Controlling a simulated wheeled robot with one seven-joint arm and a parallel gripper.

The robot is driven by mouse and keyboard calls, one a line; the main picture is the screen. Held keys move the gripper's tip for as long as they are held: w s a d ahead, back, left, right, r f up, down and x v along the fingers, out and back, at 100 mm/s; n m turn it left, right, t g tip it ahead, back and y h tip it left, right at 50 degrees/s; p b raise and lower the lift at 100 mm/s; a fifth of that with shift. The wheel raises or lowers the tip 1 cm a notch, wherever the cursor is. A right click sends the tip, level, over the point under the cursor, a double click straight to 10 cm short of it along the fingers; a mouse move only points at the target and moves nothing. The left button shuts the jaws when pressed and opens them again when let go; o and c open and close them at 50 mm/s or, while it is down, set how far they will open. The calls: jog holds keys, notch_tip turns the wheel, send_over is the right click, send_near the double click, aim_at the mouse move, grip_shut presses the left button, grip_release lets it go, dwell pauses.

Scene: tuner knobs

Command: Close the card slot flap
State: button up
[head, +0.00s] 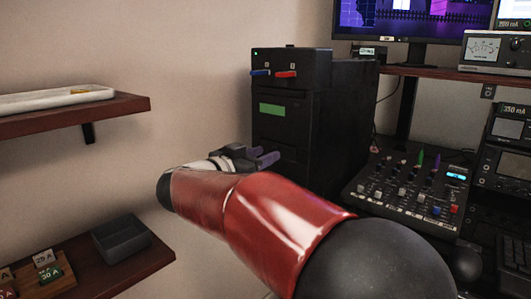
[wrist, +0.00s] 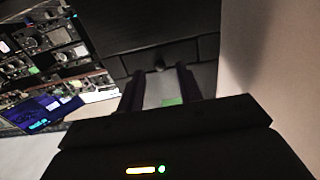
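A tall black cabinet (head: 340,115) stands against the wall in the head view, with a green display (head: 272,109) on its front. My gripper (head: 266,156) is at the lower front of this cabinet and covers part of it. In the wrist view, my gripper (wrist: 159,72) has its two fingers apart, facing the cabinet's dark front (wrist: 145,30). A small round knob (wrist: 158,66) and a grey patch show between the fingers, with a bit of green (wrist: 172,101) nearer. I cannot make out the card slot flap clearly or tell its angle. Contact is not clear.
A blue lever (head: 260,72) and a red lever (head: 286,74) are on the cabinet's top front. A mixer panel (head: 410,190) with several knobs lies to the right. Shelves hold a white tray (head: 50,99) and a dark grey bin (head: 122,238) at left. The wall is close beside the cabinet.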

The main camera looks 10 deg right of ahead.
jog(key=shift+x, duration=0.95)
grip_shut()
jog(key=shift+d+r+y+p, duration=0.15)
jog(key=shift+r+y+p, duration=0.15)
jog(key=shift+r+p, duration=0.1)
jog(key=shift+f+g+y, duration=0.1)
jog(key=shift+g+y, duration=0.2)
jog(key=shift+g, duration=0.1)
grip_release()
jog(key=shift+w, duration=0.1)
